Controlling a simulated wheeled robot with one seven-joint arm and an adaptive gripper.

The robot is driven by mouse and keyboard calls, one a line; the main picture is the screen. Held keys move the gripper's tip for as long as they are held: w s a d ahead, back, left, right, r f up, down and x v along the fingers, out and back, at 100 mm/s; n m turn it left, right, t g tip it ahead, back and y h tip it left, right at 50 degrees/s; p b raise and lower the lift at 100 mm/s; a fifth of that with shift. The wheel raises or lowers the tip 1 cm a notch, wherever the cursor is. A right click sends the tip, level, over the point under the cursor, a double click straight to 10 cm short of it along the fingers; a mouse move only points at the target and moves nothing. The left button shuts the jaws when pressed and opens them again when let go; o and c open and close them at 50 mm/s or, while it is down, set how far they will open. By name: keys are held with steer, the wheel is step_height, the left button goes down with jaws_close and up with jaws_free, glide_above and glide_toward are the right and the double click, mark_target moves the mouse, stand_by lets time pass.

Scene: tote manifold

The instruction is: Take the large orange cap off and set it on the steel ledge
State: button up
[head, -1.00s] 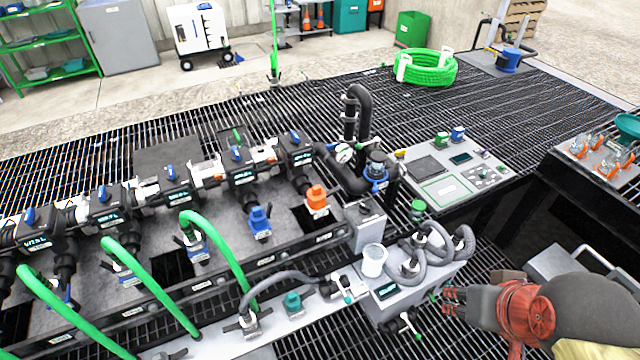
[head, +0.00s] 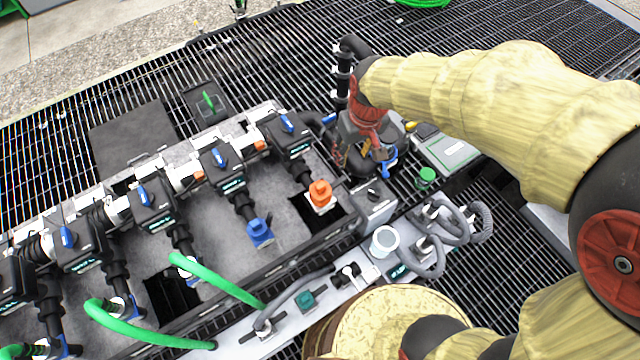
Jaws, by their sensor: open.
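The large orange cap (head: 320,193) sits on the end of a black pipe stub at the right end of the manifold, beside a dark square opening. My gripper (head: 362,172) is open and points down, up and to the right of the cap and apart from it in the picture. Its fingers are small and partly lost against the dark pipework behind. The pale steel ledge (head: 238,346) runs along the manifold's front edge. A teal cap (head: 306,300) and hose fittings are on it. My own body hides part of the ledge's near side.
A blue cap (head: 259,232) is on the stub left of the orange one. Green hoses (head: 215,283) arch over the ledge's left part. A white cup (head: 384,241) and grey hoses (head: 440,233) crowd its right end. A green cap (head: 427,176) stands farther right.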

steer(key=w+a+f+n+g+p, duration=0.1)
steer(key=a+f+n+p, duration=0.1)
steer(key=a+f, duration=0.6)
glide_above(321, 185)
steer(key=shift+g+h, duration=0.3)
steer(key=shift+g, duration=0.1)
steer(key=f, duration=0.5)
steer(key=shift+s+a+f, duration=0.1)
steer(key=shift+a+f, duration=0.2)
steer(key=shift+f, duration=0.05)
steer(key=shift+d+f+b, duration=0.2)
steer(key=shift+f+b, duration=0.9)
steer(key=shift+f, duration=1.65)
steer(key=shift+r, duration=0.1)
jaws_close()
